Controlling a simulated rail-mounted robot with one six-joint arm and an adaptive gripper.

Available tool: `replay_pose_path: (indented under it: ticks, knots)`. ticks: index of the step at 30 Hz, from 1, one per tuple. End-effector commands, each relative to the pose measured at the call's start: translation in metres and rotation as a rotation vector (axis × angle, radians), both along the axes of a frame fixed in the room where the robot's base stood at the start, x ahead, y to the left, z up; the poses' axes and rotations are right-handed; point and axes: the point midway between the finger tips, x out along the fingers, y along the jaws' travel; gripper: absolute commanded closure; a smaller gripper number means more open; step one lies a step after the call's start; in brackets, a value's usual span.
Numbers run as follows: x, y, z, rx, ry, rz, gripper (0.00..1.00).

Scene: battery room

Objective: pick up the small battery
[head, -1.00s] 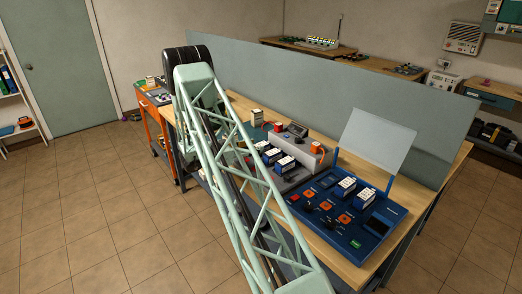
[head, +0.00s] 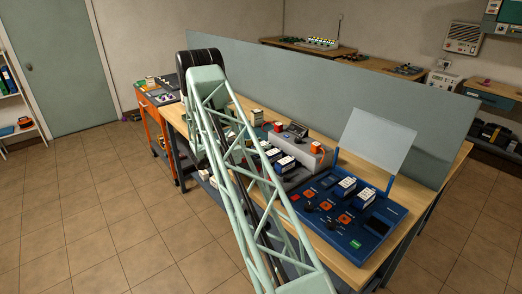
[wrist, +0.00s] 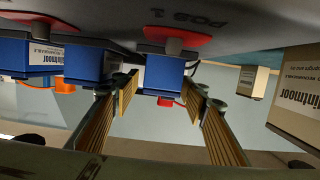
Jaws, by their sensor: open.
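In the wrist view my gripper (wrist: 164,98) is open, one ribbed finger at each side of the picture's middle. A small blue battery (wrist: 164,76) shows between the fingertips, beneath a grey post and red pad. I cannot tell whether any finger touches it. A larger-looking blue battery (wrist: 82,62) with a white label is to the left. In the head view several blue-and-white batteries (head: 286,163) stand on the grey stepped stand, and others (head: 347,185) on the blue panel. My gripper is hidden behind my arm there.
Pale labelled blocks (wrist: 299,98) are at the right of the wrist view. In the head view the wooden bench (head: 405,225) carries the grey stand (head: 312,162) and blue panel (head: 375,240). A grey partition (head: 420,130) runs behind them. An orange-framed cart (head: 152,125) stands left.

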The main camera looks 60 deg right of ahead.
Motion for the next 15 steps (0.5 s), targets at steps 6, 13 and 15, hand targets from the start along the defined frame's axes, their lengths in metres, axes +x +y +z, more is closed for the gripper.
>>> replay_pose_path:
  ticks: [6, 13, 15]
  knots:
    - [0.0001, 0.0000, 0.0001, 0.000, 0.000, 0.000, 0.68]
    - [0.0000, 0.0001, 0.0001, 0.000, 0.000, 0.000, 0.89]
    - [0.0000, 0.0001, 0.0001, 0.000, 0.000, 0.000, 0.95]
